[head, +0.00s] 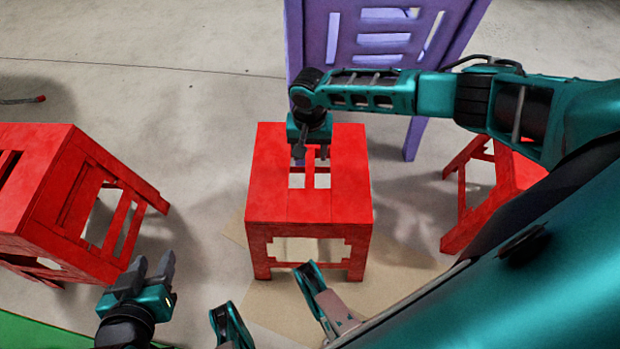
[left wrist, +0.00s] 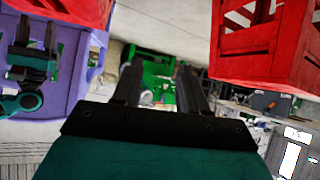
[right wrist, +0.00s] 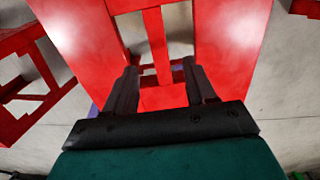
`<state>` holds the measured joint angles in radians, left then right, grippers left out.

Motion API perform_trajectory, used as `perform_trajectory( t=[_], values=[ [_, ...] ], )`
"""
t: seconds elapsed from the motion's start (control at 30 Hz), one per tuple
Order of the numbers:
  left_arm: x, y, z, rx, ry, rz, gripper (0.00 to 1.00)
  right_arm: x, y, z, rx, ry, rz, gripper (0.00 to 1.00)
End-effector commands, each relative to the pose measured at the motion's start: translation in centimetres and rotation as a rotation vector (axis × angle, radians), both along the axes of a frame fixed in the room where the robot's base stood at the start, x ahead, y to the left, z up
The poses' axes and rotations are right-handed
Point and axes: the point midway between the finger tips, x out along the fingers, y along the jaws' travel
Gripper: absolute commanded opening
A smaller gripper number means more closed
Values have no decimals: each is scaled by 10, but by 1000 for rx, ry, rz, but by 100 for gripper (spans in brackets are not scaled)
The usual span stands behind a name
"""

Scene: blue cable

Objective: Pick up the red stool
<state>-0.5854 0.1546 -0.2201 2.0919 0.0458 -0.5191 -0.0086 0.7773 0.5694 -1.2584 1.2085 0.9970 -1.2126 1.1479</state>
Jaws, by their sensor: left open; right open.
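A red stool (head: 290,190) stands upright in the middle of the head view, its slotted top facing up. My right gripper (head: 311,152) is open, with its fingers pointing down at the slots in the stool's top. In the right wrist view, the red top (right wrist: 235,50) and its slots lie between and beyond the open fingers (right wrist: 160,75). I cannot tell whether the fingertips touch the stool or enter the slots. My left gripper (head: 153,265) is open and empty, low and to the left of this stool, apart from it.
Another red stool (head: 60,190), tilted, lies at the left. A third red stool (head: 500,190) is at the right, partly behind my arm. A purple chair-like piece (head: 315,35) stands behind the middle stool. A tan sheet (head: 285,325) lies under the middle stool.

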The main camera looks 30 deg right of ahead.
Motion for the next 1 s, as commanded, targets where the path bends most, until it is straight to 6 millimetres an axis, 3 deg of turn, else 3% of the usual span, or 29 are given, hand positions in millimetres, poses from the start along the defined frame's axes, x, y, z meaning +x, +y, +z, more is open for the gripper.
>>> perform_trajectory(
  t=[0.03,0.27,0.57,0.87,1.0],
  values=[
    [1,-2,-3,-5,-4,-2,43,1,0,-11,0,-1,-1,55],
    [2,-8,-4,-21,-6,-2,43,1,0,-27,0,-2,1,55],
    [4,-15,-19,-31,2,-18,43,1,-2,-68,-1,-2,1,55],
    [8,-16,-11,-34,-12,-21,43,1,-2,-71,2,-3,1,55],
    [8,-16,-11,-34,-13,-21,43,1,-2,-71,1,-3,1,44]
  ],
)
